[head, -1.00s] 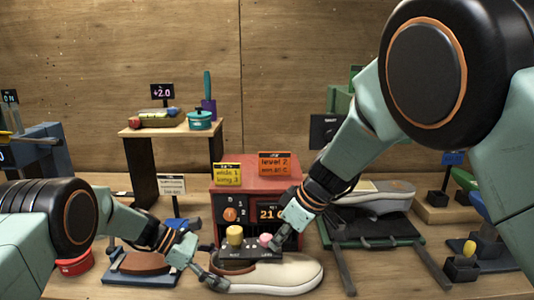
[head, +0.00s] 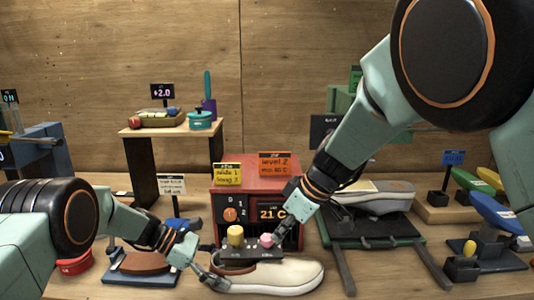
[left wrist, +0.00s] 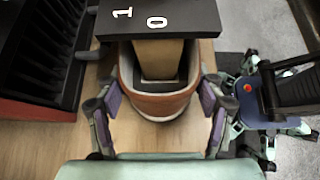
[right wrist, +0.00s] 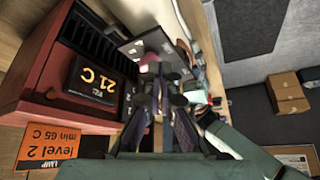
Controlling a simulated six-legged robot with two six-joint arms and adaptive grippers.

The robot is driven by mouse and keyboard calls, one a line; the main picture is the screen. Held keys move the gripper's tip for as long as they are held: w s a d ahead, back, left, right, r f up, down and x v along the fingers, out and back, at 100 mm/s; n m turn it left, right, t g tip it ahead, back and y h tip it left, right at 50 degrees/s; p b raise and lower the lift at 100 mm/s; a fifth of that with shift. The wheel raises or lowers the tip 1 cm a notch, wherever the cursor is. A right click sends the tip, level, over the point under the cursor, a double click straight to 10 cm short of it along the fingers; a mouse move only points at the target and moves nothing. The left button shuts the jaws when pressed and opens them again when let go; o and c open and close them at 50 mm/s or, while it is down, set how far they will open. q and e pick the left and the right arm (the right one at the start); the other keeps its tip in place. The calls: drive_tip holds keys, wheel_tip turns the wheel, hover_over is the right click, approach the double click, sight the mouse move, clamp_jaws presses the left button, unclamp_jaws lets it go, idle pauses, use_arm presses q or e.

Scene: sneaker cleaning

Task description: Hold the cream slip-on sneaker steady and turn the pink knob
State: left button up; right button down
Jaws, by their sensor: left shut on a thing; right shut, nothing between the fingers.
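The cream slip-on sneaker (head: 290,277) lies on the table in front of the red box, its toe to the right. My left gripper (head: 208,279) is shut on the sneaker's heel end; the left wrist view shows the fingers on both sides of the heel (left wrist: 160,105). A dark panel over the sneaker carries a yellow knob (head: 235,236) and the pink knob (head: 267,240). My right gripper (head: 277,243) is shut with nothing between its fingers, at the right side of the pink knob. In the right wrist view the pink knob (right wrist: 148,62) shows just beyond the fingertips; contact is unclear.
The red box (head: 228,190) has a display reading 21 C (head: 272,213) and an orange level 2 card (head: 275,165). A grey shoe (head: 378,195) lies on a dark rack (head: 372,230) to the right. A brown item on a blue stand (head: 140,280) is left of my left gripper.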

drive_tip(key=shift+r, duration=1.85)
use_arm(q)
drive_tip(key=o, duration=1.5)
drive_tip(key=shift+c, duration=0.2)
drive_tip(key=shift+a, duration=0.1)
drive_tip(key=v, duration=1.2)
drive_tip(key=x, duration=1.2)
